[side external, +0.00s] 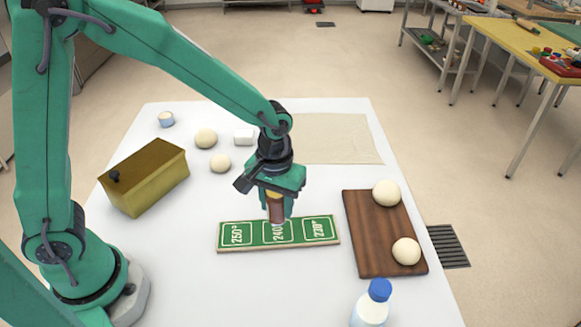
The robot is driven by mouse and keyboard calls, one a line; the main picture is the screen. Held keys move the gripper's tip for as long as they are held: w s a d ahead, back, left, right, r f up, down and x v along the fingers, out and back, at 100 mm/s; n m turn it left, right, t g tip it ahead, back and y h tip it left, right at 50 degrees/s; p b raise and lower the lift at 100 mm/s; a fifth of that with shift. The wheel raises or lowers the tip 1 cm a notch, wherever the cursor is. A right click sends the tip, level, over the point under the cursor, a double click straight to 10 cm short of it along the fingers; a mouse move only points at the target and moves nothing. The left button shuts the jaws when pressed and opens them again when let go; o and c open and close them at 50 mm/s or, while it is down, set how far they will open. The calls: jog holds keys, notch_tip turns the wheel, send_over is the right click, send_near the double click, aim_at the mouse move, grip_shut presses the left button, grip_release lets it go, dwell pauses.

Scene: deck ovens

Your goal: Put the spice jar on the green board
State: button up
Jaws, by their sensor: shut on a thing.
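The spice jar (276,211), brown with a yellowish upper part, is held upright between the fingers of my gripper (275,200). My gripper is shut on it and points down. The green board (257,234) lies flat on the white table, with three outlined fields reading 250°, 240° and 230°. The jar is over the middle field, 240°, and its lower end covers part of that field. I cannot tell whether its base touches the board or hangs just above it.
A brass-coloured box (150,180) stands at left. Dough balls (206,138), a white block (244,137) and a small blue cup (166,119) lie behind. A wooden board (375,235) with two dough balls is at right. A blue-capped bottle (371,308) stands in front. A beige cloth (335,140) lies at back.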

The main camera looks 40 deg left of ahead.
aim_at(277, 216)
jog(key=shift+f, duration=2)
jog(key=shift+f, duration=0.15)
jog(key=o, duration=1)
jog(key=shift+o, duration=0.2)
notch_tip(277, 216, up, 12)
jog(key=shift+f, duration=0.15)
jog(key=shift+r, duration=0.35)
